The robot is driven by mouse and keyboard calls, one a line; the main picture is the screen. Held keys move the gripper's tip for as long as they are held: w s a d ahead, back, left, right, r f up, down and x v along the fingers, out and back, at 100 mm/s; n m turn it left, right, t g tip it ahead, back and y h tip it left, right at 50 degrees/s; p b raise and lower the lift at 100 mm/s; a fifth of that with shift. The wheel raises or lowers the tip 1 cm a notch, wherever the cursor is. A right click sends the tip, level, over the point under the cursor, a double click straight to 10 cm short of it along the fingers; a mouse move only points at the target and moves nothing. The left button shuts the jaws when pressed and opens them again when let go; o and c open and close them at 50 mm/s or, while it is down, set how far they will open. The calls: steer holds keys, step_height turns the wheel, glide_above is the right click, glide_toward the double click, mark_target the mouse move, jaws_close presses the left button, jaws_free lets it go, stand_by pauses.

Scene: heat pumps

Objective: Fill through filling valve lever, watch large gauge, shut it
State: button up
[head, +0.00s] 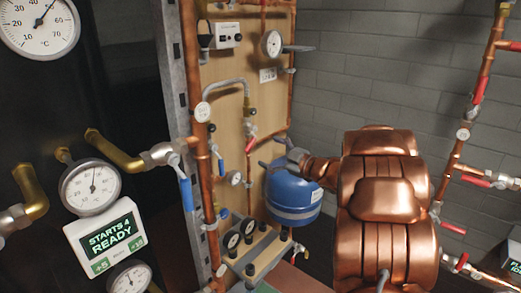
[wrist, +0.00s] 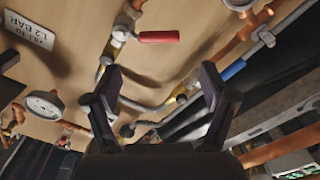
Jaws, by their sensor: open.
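A round white gauge (head: 272,43) is on the upper part of the wooden board in the head view; its needle is too small to read. A small sign (head: 268,75) hangs below it; in the wrist view the sign (wrist: 30,35) reads "1.2 BAR". A red lever (wrist: 158,37) on a valve lies beyond my fingertips in the wrist view; a blue lever (wrist: 232,70) is to the right. I cannot tell which is the filling valve lever. My gripper (wrist: 160,90) is open and empty, apart from the levers. In the head view my gripper (head: 272,153) is before the board.
A blue vessel (head: 293,195) stands below my gripper. Copper pipes (head: 192,90) and a grey post run along the board's left edge. Gauges (head: 90,187) and a display (head: 105,238) reading "STARTS 4 READY" are at left. More pipes with red levers (head: 478,90) stand at right.

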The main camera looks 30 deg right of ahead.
steer(key=shift+v, duration=2.5)
stand_by(5.5)
